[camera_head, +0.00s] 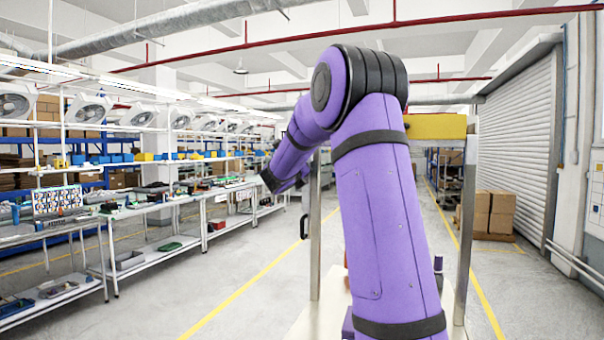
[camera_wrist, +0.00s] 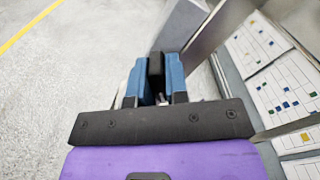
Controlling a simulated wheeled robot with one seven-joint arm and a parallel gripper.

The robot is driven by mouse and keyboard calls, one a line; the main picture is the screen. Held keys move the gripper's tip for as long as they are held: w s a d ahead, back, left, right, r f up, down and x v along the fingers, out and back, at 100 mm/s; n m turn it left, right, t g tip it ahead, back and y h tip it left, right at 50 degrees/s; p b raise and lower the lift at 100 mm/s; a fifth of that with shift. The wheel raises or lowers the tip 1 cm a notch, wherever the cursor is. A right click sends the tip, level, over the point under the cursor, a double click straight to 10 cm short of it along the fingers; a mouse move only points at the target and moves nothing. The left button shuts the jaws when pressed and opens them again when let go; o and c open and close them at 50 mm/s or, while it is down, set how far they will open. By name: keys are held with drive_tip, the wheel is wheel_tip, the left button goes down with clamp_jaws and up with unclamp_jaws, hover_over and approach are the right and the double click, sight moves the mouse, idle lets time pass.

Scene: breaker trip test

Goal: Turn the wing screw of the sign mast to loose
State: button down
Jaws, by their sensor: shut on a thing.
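In the wrist view my gripper (camera_wrist: 157,75) has its two blue fingers closed around a dark block-like piece (camera_wrist: 156,65). This is probably the wing screw, but its wings and turn angle cannot be made out. A grey upright part (camera_wrist: 182,28) stands just beyond the fingertips, and a metal post (camera_wrist: 222,24) slants past it. In the head view my purple arm covers the middle, and my gripper is not clearly seen. Two metal posts, left (camera_head: 315,230) and right (camera_head: 467,205), stand at the arm's sides, with a yellow board (camera_head: 436,127) at the top right.
White sheets with coloured squares (camera_wrist: 285,90) lie close to the right of my gripper in the wrist view. Long workbenches (camera_head: 150,212) line the left side. Cardboard boxes (camera_head: 490,212) stand at the right. The floor (camera_head: 255,262) between the benches and posts is open.

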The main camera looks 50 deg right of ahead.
drive_tip(key=n, duration=0.4)
drive_tip(key=shift+n, duration=0.3)
drive_tip(key=n, duration=0.3)
drive_tip(key=shift+n, duration=0.3)
drive_tip(key=n, duration=1.3)
drive_tip(key=shift+f+n, duration=0.1)
drive_tip(key=shift+n, duration=0.2)
drive_tip(key=n, duration=0.6)
drive_tip(key=shift+n, duration=0.4)
drive_tip(key=c, duration=1.1)
unclamp_jaws()
drive_tip(key=shift+a, duration=0.1)
